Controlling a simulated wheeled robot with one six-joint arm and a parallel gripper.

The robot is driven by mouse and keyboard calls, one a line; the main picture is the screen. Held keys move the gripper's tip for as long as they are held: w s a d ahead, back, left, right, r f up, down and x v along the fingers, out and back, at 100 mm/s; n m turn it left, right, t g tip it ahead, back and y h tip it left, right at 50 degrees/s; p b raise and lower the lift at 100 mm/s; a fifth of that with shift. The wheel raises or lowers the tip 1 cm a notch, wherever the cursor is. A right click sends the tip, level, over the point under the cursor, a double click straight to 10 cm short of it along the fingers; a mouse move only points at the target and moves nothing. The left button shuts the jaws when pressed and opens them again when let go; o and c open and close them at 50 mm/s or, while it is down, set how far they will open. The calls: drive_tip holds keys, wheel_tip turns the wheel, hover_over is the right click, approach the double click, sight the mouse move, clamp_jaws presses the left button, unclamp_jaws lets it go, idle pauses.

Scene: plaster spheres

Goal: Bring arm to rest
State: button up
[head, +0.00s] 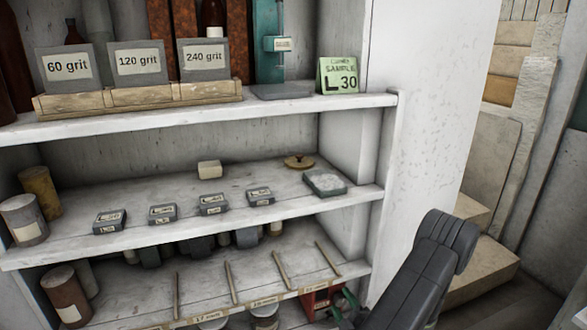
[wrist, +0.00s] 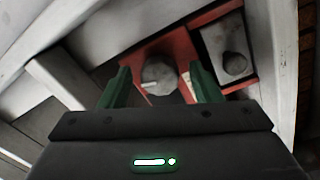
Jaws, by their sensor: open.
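My gripper (head: 340,300) is at the right end of the lower shelf, at the lower edge of the head view. In the wrist view its two green fingers (wrist: 161,82) stand apart, open. A grey plaster sphere (wrist: 158,75) shows between the fingers, over a red holder (wrist: 180,43). I cannot tell how deep the fingers reach around it, and no contact is clear. The red holder also shows in the head view (head: 318,302), partly hidden by my gripper. My dark arm comes in from the lower right.
A pale block with a round dark hollow (wrist: 226,52) sits right of the sphere. The white upright panel (head: 425,110) stands close to my arm. The middle shelf (head: 150,235) holds small labelled boxes. Thin sticks (head: 281,268) lie on the lower shelf. A green sample card (head: 338,75) stands above.

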drive_tip(key=v, duration=1.4)
drive_tip(key=x, duration=1.3)
drive_tip(key=shift+w+a, duration=0.15)
drive_tip(key=shift+w, duration=0.15)
drive_tip(key=shift+w+f, duration=0.1)
drive_tip(key=shift+w, duration=0.15)
drive_tip(key=n+b, duration=0.2)
drive_tip(key=n, duration=0.2)
drive_tip(key=shift+s+n, duration=0.1)
drive_tip(key=shift+n, duration=0.3)
drive_tip(key=n+b, duration=0.2)
drive_tip(key=n, duration=0.2)
drive_tip(key=shift+b, duration=0.35)
drive_tip(key=n+b, duration=0.4)
drive_tip(key=n, duration=0.2)
drive_tip(key=shift+n+y, duration=0.3)
drive_tip(key=shift+r+n+g+b, duration=0.2)
drive_tip(key=shift+n+g+b, duration=0.1)
drive_tip(key=shift+n, duration=0.3)
